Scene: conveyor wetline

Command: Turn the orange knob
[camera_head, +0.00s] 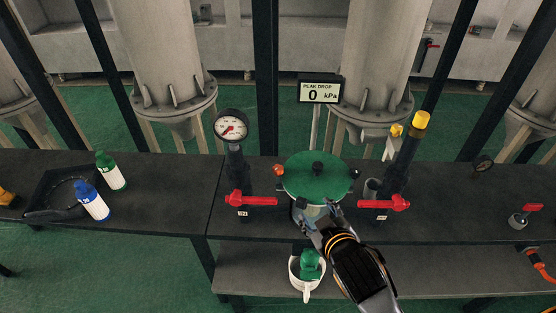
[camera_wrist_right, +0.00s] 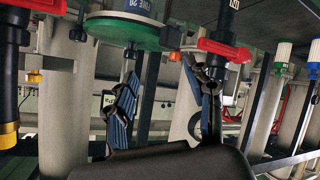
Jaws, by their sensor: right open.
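A small orange-red knob (camera_head: 278,169) sits at the left edge of the round green lid (camera_head: 318,180) in the head view. My right gripper (camera_head: 319,214) is in front of and below the lid, apart from both knobs. In the right wrist view the right gripper (camera_wrist_right: 165,105) is open with nothing between its fingers. The green lid (camera_wrist_right: 122,32) shows above the fingers there, with a red-orange knob (camera_wrist_right: 175,56) nearby. My left gripper is out of view.
Red valve handles (camera_head: 252,200) and (camera_head: 385,204) flank the lid. A gauge (camera_head: 231,125) stands left, a yellow-capped pipe (camera_head: 421,120) right. A white pitcher (camera_head: 295,278) with a green bottle (camera_head: 310,262) is below. Blue (camera_head: 92,202) and green-capped (camera_head: 110,172) bottles are left.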

